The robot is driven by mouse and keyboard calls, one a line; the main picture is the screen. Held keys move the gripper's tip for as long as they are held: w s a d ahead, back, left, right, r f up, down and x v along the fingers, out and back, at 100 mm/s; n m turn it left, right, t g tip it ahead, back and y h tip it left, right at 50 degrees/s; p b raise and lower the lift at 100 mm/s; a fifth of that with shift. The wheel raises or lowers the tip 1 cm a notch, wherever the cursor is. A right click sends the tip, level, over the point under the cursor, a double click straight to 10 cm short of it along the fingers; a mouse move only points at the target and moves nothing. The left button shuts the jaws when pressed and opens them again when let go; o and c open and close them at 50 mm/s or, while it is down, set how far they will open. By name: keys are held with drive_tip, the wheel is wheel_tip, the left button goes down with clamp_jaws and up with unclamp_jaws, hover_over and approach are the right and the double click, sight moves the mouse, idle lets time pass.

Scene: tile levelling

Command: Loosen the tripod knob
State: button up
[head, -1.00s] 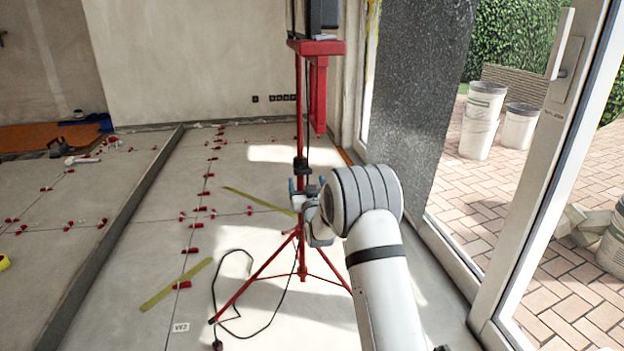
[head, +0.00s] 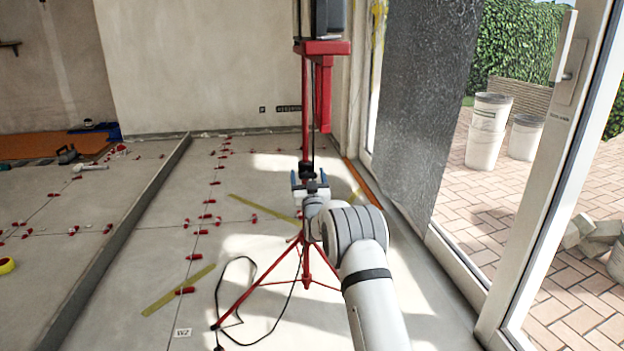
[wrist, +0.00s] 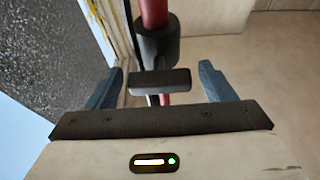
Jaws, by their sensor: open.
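The red tripod (head: 307,262) stands on the tiled floor, its legs spread and its pole rising upright. In the wrist view, a black collar (wrist: 156,42) sits around the red pole, and the dark bar-shaped knob (wrist: 160,82) sticks out below it. My gripper (wrist: 160,85) is open, with one blue-grey finger on each side of the knob and a gap on both sides. In the head view my gripper (head: 310,180) is at the pole, and the knob is largely hidden there.
A red bracket (head: 322,48) with a dark device tops the tripod. A black cable (head: 238,300) lies by the left leg. Several red levelling clips (head: 205,216) dot the floor. A dark upright slab (head: 420,110) and the glass door frame (head: 535,170) stand on the right.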

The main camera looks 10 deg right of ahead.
drive_tip(key=shift+w, duration=0.1)
drive_tip(key=shift+c, duration=0.3)
drive_tip(key=c, duration=0.9)
drive_tip(key=shift+d, duration=0.4)
drive_tip(key=shift+a+n, duration=0.25)
drive_tip(key=shift+n, duration=0.05)
drive_tip(key=n+y, duration=0.2)
drive_tip(key=n, duration=0.2)
drive_tip(key=n+g+y, duration=0.1)
drive_tip(key=n+y, duration=0.2)
drive_tip(key=n, duration=0.2)
drive_tip(key=shift+r, duration=0.1)
drive_tip(key=n+g+y, duration=0.1)
drive_tip(key=n, duration=0.3)
drive_tip(key=n+g+y, duration=0.1)
drive_tip(key=n+g, duration=0.1)
drive_tip(key=n, duration=0.2)
drive_tip(key=shift+a, duration=0.2)
